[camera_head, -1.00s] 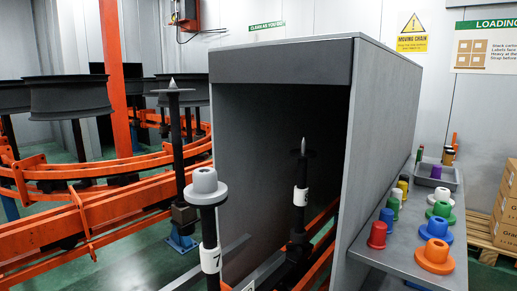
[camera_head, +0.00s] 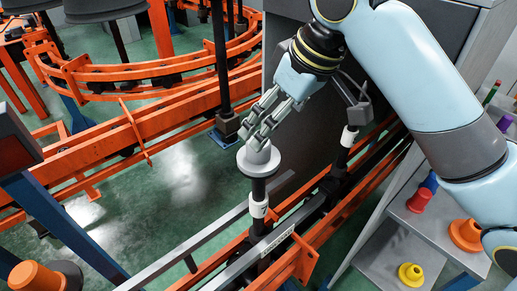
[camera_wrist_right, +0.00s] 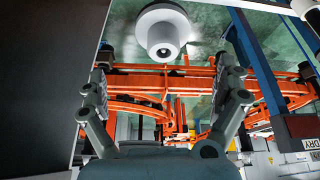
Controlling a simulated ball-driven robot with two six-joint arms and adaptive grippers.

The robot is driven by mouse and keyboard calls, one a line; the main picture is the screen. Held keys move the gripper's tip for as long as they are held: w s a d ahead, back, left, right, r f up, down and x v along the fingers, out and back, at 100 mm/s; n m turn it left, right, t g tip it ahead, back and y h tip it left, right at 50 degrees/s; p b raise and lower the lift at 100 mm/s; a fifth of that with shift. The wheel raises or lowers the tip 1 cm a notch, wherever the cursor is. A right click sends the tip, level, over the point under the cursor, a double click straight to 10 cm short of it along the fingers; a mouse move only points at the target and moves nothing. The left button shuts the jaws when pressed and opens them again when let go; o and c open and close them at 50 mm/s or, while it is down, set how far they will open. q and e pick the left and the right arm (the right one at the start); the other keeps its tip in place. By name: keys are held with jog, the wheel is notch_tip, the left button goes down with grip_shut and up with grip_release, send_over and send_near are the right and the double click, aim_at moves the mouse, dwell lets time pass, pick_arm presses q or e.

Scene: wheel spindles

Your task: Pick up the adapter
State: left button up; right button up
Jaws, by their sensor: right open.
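A grey flanged adapter (camera_head: 258,161) sits upright on top of the black spindle marked 7 (camera_head: 258,210). My right gripper (camera_head: 256,133) is open just above the adapter, its fingers pointing down toward it and partly covering its top. In the right wrist view the adapter (camera_wrist_right: 165,32) shows at the top centre, beyond the fingertips and in line with the gap between the open fingers (camera_wrist_right: 165,75). Nothing is between the fingers. Whether a fingertip touches the adapter cannot be told. My left gripper is not in view.
Orange rails (camera_head: 150,160) run behind the spindle. A dark grey booth wall (camera_head: 290,150) stands close to its right. A shelf at right holds a red adapter (camera_head: 419,200), an orange one (camera_head: 466,235) and a yellow one (camera_head: 411,273). Another orange adapter (camera_head: 33,277) is at lower left.

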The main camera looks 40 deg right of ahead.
aim_at(268, 145)
jog(key=x, duration=0.4)
jog(key=shift+w+a+f, duration=0.15)
jog(key=shift+f, duration=0.2)
jog(key=x, duration=0.2)
jog(key=p+x, duration=0.1)
jog(key=x, duration=0.2)
jog(key=shift+w+a+r, duration=0.1)
jog(key=shift+w+a, duration=0.05)
jog(key=shift+a, duration=0.05)
jog(key=shift+w+f, duration=0.1)
jog(key=shift+f, duration=0.15)
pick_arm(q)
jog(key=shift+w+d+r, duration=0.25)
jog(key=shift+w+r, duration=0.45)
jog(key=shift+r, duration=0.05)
pick_arm(e)
jog(key=c, duration=1.2)
